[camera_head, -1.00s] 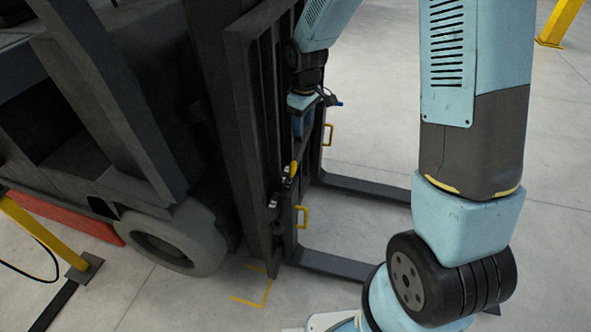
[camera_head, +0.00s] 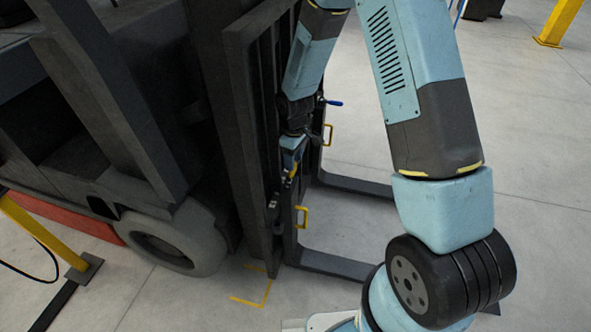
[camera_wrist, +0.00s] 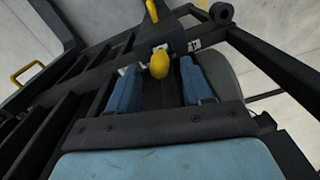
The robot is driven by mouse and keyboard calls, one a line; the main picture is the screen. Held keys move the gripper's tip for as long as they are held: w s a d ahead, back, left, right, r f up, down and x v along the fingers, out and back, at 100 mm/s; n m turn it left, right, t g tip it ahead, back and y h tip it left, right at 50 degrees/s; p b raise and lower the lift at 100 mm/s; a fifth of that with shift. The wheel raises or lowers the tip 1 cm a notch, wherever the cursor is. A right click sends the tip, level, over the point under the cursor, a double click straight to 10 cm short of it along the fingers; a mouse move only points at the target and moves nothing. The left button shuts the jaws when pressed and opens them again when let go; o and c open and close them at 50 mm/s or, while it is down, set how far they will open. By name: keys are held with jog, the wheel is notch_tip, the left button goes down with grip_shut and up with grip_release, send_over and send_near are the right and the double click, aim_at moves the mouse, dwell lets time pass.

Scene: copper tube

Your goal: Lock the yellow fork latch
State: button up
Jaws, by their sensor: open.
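The yellow latch knob (camera_wrist: 159,65) shows in the wrist view between the two blue fingers of my gripper (camera_wrist: 160,80), near their tips. There is a visible gap to each finger. My gripper is open. In the head view my gripper (camera_head: 287,165) is at the fork carriage, pointing down toward the latch. The yellow latch (camera_head: 293,171) is partly hidden there by the gripper. Whether the latch is locked cannot be told.
The dark fork carriage (camera_head: 240,130) stands close beside my gripper. Yellow handles (camera_head: 301,216) and (camera_head: 328,134) stick out from it. A blue-tipped lever (camera_head: 333,103) is near my wrist. The forks (camera_head: 335,264) reach right over open floor.

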jog(key=shift+s+f, duration=0.1)
jog(key=shift+f, duration=2.5)
jog(key=shift+c, duration=0.4)
grip_shut()
